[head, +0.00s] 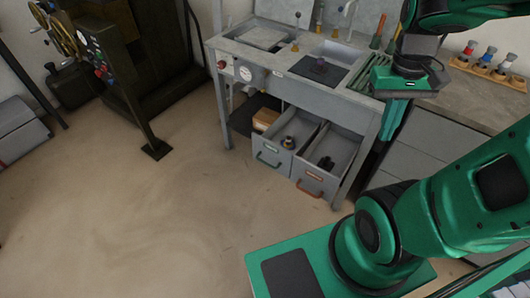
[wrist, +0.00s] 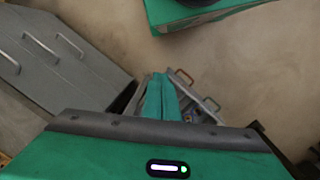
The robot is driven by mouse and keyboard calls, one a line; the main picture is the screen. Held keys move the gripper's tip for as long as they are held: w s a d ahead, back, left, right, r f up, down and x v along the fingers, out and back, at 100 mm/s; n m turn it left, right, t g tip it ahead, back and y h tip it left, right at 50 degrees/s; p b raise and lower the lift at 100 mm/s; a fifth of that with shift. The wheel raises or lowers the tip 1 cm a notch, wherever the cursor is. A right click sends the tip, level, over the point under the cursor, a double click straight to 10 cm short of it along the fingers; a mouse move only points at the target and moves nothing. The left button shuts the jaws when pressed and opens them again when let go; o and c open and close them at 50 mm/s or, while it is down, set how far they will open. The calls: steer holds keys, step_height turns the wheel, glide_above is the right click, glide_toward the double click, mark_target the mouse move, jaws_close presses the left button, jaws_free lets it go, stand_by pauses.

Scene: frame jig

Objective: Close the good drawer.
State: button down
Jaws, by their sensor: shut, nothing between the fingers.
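Two drawers under the workbench are pulled out side by side in the head view. The left drawer (head: 271,153) has a green handle and a small green label, and a small dark part lies in it. The right drawer (head: 313,177) has an orange handle and an orange label, with dark parts inside. The label text is too small to read; the green one looks like the good drawer. My gripper (head: 391,122) points down, shut and empty, to the right of the bench and above the drawers. In the wrist view my fingers (wrist: 161,98) partly cover the drawers and their orange handle (wrist: 184,76).
The workbench (head: 300,62) carries tools. A bench leg (head: 357,155) stands right of the drawers. Grey cabinets (head: 418,160) stand to the right, below a rack of colored-topped items (head: 490,65). A machine (head: 115,65) stands at left. The floor (head: 150,215) before the drawers is clear.

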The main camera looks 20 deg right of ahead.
steer(key=w+a+f+n+g+h, duration=0.1)
steer(key=w+a+f+n+h, duration=0.4)
steer(key=w+f, duration=0.35)
steer(key=w+a+f+n+g+h, duration=0.1)
steer(key=w+a+f+n+h, duration=0.2)
steer(key=w+a+f+n, duration=0.55)
steer(key=w+a+f+n+t+h, duration=0.4)
steer(key=w+a+f+n+h, duration=0.1)
steer(key=a+f+n, duration=0.15)
steer(key=n+t+h, duration=0.1)
steer(key=n+t, duration=0.9)
glide_toward(273, 146)
steer(key=x, duration=0.6)
steer(key=shift+w+d, duration=0.1)
steer(key=shift+w, duration=0.1)
